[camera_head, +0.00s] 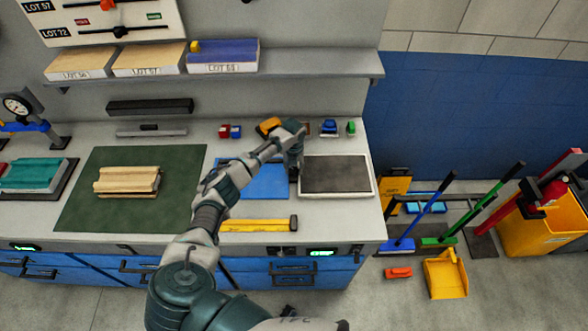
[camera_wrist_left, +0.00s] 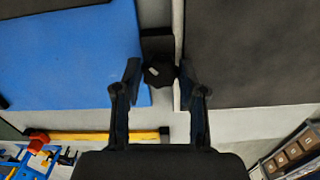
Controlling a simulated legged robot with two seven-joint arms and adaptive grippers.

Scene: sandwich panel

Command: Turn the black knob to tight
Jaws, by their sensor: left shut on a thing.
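The black knob (camera_wrist_left: 159,74) with a small pale mark on its top shows in the left wrist view. It sits on a dark bracket between a blue mat and a dark plate. My left gripper (camera_wrist_left: 158,80) has one finger on each side of the knob and is shut on it. In the head view my left gripper (camera_head: 294,172) points down at the worktop between the blue mat (camera_head: 262,181) and the dark plate (camera_head: 336,174). There it hides most of the knob. The tight marking cannot be made out. My right gripper is not in view.
A yellow level (camera_head: 255,225) lies in front of the blue mat. A yellow-orange tool (camera_head: 268,125) and small red, blue and green items stand behind. A green mat (camera_head: 90,212) with a tan block (camera_head: 128,181) lies left. A shelf with boxes (camera_head: 222,56) hangs above.

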